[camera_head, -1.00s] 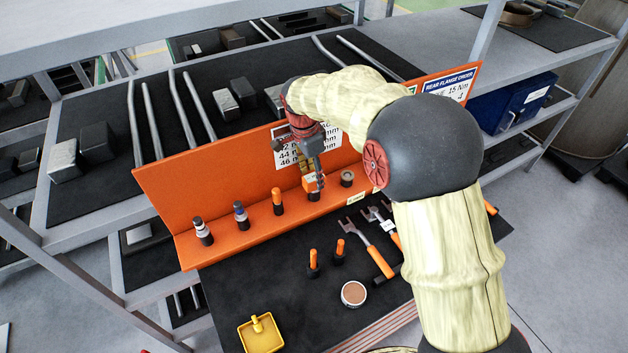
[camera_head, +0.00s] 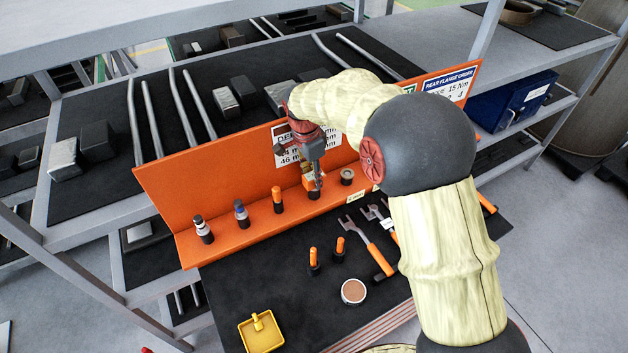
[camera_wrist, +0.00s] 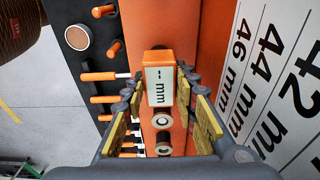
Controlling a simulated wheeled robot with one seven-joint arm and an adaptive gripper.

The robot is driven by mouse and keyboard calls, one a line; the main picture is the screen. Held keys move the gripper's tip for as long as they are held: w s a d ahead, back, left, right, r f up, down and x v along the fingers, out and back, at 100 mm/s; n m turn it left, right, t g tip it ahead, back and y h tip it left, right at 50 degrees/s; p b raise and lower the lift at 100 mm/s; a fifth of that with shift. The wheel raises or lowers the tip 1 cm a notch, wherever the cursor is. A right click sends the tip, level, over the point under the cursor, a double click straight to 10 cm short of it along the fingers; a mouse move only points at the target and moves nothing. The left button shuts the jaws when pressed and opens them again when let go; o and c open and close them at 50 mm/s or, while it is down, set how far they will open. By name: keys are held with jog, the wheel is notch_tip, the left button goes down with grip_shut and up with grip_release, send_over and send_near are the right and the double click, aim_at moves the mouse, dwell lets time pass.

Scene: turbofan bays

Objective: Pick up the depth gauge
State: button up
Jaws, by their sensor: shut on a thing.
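The depth gauge is a small orange block with a white display reading "- mm". It shows in the wrist view (camera_wrist: 158,84) between the fingers of my gripper (camera_wrist: 157,95). The yellow-padded fingers are closed on its sides. In the head view my gripper (camera_head: 311,176) is over the orange rack, with the orange gauge (camera_head: 308,184) partly hidden by the fingers. A dark round holder (camera_head: 314,194) is directly under it. I cannot tell whether the gauge touches the holder.
The orange rack (camera_head: 170,190) has a tall back panel with a printed sign (camera_head: 290,150) close behind my gripper. Upright tools and a ring (camera_head: 347,177) stand beside it. Wrenches (camera_head: 372,236), a round tin (camera_head: 353,292) and a yellow tray (camera_head: 261,333) lie in front.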

grip_shut()
